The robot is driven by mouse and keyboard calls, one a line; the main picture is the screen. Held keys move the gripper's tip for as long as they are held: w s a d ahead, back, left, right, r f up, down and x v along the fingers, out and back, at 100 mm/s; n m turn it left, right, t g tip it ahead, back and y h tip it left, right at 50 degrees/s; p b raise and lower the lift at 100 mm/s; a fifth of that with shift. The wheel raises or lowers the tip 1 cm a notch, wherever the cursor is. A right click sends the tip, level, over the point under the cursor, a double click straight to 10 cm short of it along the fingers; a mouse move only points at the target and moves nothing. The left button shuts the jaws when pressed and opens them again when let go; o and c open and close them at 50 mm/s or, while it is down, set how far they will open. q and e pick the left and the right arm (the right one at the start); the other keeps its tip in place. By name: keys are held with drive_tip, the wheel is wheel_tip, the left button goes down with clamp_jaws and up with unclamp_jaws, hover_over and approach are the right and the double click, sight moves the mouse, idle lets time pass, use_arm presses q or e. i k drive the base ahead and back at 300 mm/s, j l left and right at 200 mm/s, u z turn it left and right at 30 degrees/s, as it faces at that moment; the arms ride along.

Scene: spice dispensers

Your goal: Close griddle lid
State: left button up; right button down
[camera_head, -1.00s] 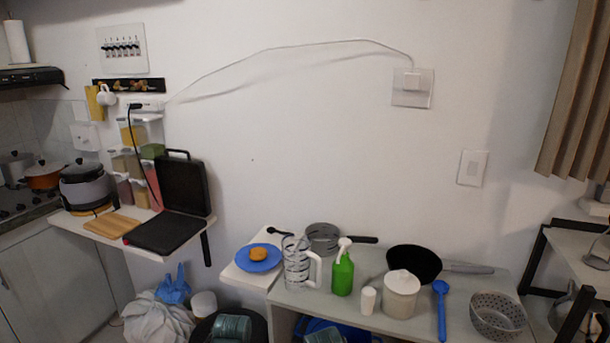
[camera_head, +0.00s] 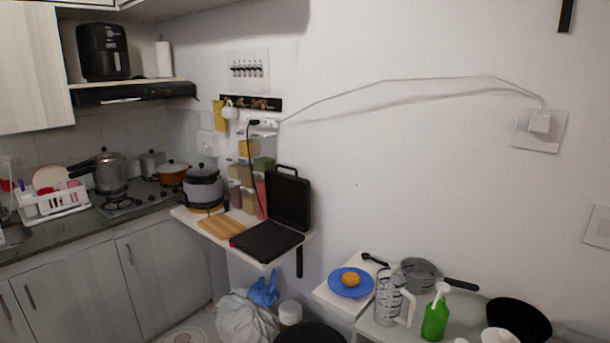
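The black griddle (camera_head: 267,241) sits on a small white wall shelf left of the middle of the head view. Its lid (camera_head: 289,198) stands open, raised nearly upright at the back with its handle at the top edge. The flat lower plate lies toward the front of the shelf. Neither of my grippers shows in the head view.
A wooden board (camera_head: 221,227) and a grey pot (camera_head: 203,188) share the shelf left of the griddle. Spice containers (camera_head: 247,174) hang behind it. A white bag (camera_head: 247,318) lies below. A blue plate (camera_head: 351,282) and green spray bottle (camera_head: 435,318) stand on lower surfaces to the right.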

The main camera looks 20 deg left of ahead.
sight(288, 196)
drive_tip(key=i+j, duration=0.2)
drive_tip(key=j, duration=0.2)
drive_tip(key=i+j, duration=0.25)
drive_tip(key=j, duration=0.15)
drive_tip(key=i+j, duration=0.2)
drive_tip(key=j, duration=0.2)
drive_tip(key=i+j, duration=0.2)
drive_tip(key=j, duration=0.15)
drive_tip(key=j+u, duration=0.05)
